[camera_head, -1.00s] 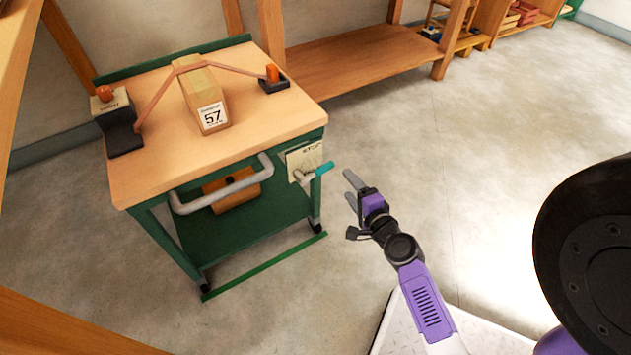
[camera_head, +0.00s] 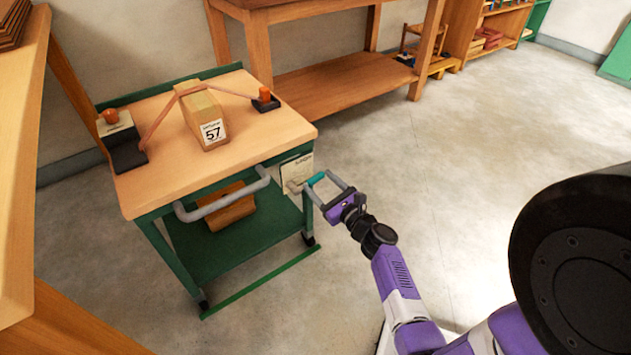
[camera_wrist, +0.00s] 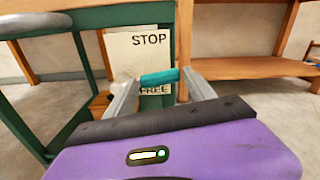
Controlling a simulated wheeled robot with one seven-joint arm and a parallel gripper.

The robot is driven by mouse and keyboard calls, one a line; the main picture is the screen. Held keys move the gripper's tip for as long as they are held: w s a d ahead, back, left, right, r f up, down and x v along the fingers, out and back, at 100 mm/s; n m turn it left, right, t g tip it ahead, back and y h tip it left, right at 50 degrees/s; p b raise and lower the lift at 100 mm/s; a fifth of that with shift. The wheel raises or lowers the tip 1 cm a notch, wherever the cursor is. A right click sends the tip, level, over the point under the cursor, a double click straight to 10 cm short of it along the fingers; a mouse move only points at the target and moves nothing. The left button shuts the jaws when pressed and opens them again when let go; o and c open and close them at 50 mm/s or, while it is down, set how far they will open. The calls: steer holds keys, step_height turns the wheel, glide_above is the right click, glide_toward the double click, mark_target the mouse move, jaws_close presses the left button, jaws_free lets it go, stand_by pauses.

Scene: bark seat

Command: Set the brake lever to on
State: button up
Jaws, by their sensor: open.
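The brake lever's teal handle (camera_head: 316,179) sticks out from the right side of the green cart (camera_head: 170,255), in front of a pale label plate (camera_head: 297,168). In the wrist view the teal handle (camera_wrist: 159,77) lies roughly level between the words STOP above and FREE below on the plate (camera_wrist: 140,48). My gripper (camera_head: 323,186) is open, with its fingers on either side of the handle. The wrist view shows my gripper (camera_wrist: 162,90) with the handle near and between its fingertips. Whether a finger touches it I cannot tell.
A wooden block marked 57 (camera_head: 213,131) stands on the cart's wooden top (camera_head: 178,180) under a strap. A grey push handle (camera_head: 222,201) runs along the cart's front. A green strip (camera_head: 262,283) lies on the floor. Open floor is at right; a wooden bench (camera_head: 340,82) stands behind.

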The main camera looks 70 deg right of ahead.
steer(key=shift+x, duration=1.35)
jaws_close()
